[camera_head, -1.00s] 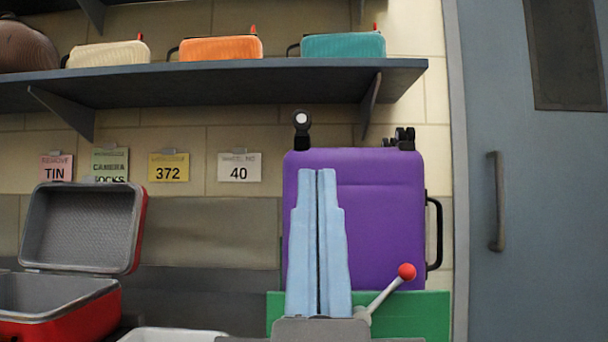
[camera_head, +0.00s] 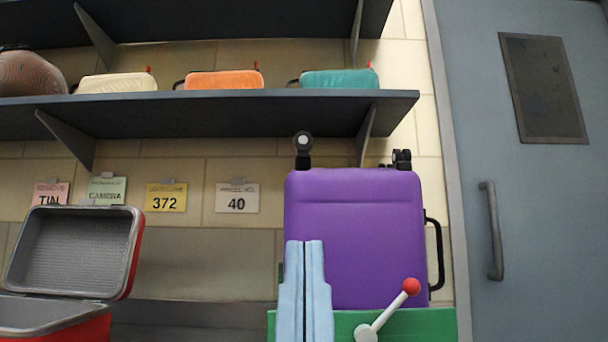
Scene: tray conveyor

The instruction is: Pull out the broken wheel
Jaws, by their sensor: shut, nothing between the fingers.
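A purple suitcase (camera_head: 365,225) stands upside down on a green stand (camera_head: 425,325), its wheels at the top. A wheel with a pale hub (camera_head: 303,144) sticks up at its left top corner. Dark wheels (camera_head: 401,159) stand at its right top corner. I cannot tell from here which wheel is broken. My gripper (camera_head: 304,242) has light blue fingers, shut and empty, pointing up in front of the suitcase's lower left part. The fingertips are well below the left wheel.
A lever with a red knob (camera_head: 411,287) stands right of my gripper. An open red case (camera_head: 131,254) is at the lower left. A dark shelf (camera_head: 230,108) with several small cases hangs above. Note cards, one reading 40 (camera_head: 237,198), hang on the wall. A door (camera_head: 520,220) is at right.

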